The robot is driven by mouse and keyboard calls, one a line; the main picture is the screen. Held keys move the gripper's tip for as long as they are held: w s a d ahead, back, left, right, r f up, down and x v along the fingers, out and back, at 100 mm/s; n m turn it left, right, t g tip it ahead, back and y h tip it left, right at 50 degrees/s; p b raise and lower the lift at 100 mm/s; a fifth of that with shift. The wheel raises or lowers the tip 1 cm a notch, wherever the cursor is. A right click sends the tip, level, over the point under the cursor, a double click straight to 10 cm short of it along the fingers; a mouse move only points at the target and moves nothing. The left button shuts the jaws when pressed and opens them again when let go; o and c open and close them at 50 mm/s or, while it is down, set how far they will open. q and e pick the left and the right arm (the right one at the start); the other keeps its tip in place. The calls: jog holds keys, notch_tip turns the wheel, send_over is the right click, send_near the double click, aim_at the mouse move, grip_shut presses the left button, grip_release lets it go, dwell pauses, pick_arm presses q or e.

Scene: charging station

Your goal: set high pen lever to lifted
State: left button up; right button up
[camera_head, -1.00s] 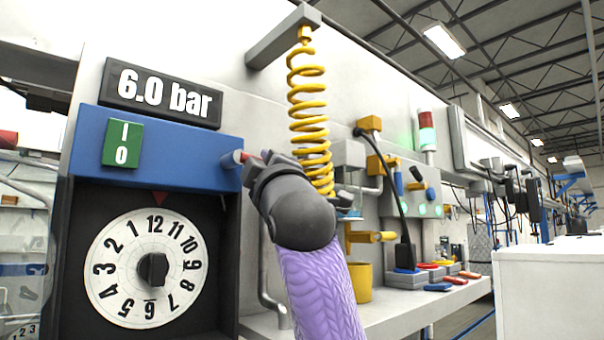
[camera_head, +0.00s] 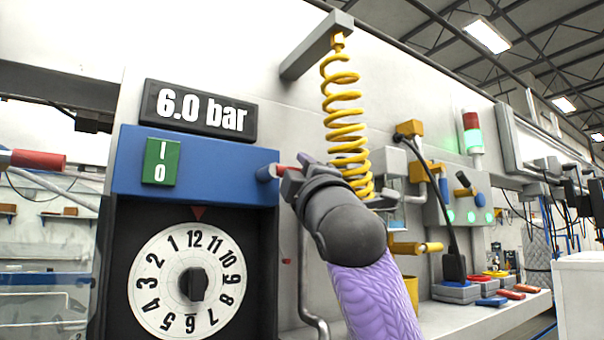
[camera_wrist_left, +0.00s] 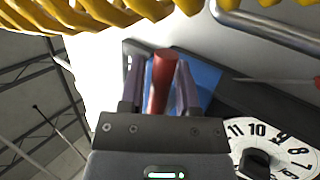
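A red-handled lever (camera_head: 288,169) sticks out from the right end of the blue housing (camera_head: 225,180), above a dark case with a round numbered dial (camera_head: 160,290). My left gripper (camera_head: 290,178), on the purple arm, is at this lever. In the left wrist view the red handle (camera_wrist_left: 161,85) lies between the two fingers of the left gripper (camera_wrist_left: 162,82), close to both. I cannot tell whether they press on it. No marking shows whether this is the high pen lever, and its position is partly hidden by the gripper. My right gripper is not in view.
A yellow coiled hose (camera_head: 345,120) hangs just behind and right of my left gripper. A green switch (camera_head: 160,161) is on the blue housing, under a 6.0 bar sign (camera_head: 200,110). Another red handle (camera_head: 38,160) shows at far left. A cluttered bench (camera_head: 480,318) stands at right.

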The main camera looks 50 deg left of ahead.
pick_arm(q)
jog(key=b+v, duration=0.5)
jog(key=v, duration=0.5)
